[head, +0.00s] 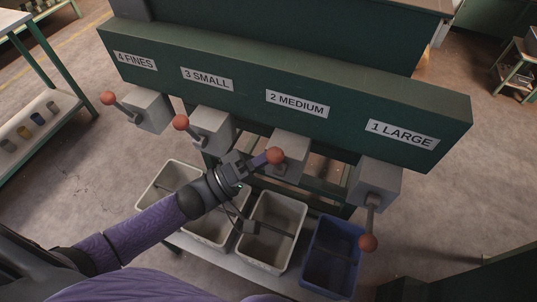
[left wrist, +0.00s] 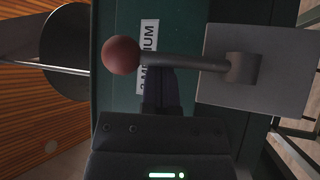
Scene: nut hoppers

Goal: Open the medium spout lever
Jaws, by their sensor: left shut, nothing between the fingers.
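The medium spout is a grey box (head: 291,148) under the "2 MEDIUM" label (head: 297,103). Its lever ends in a red ball (head: 275,155), which sits to the left of the box. My left gripper (head: 262,160) is shut and empty, close by the ball on its left. In the left wrist view, the red ball (left wrist: 121,55) and the grey lever rod (left wrist: 185,62) lie across the picture, running to the pivot (left wrist: 242,68). The shut fingers (left wrist: 160,92) reach up to the rod near the ball; I cannot tell whether they touch. My right gripper is not in view.
The small lever (head: 181,122) and fines lever (head: 108,98) stick out to the left of their spouts. The large lever (head: 368,242) hangs down. White bins (head: 268,262) and a blue bin (head: 333,290) stand below on a bench.

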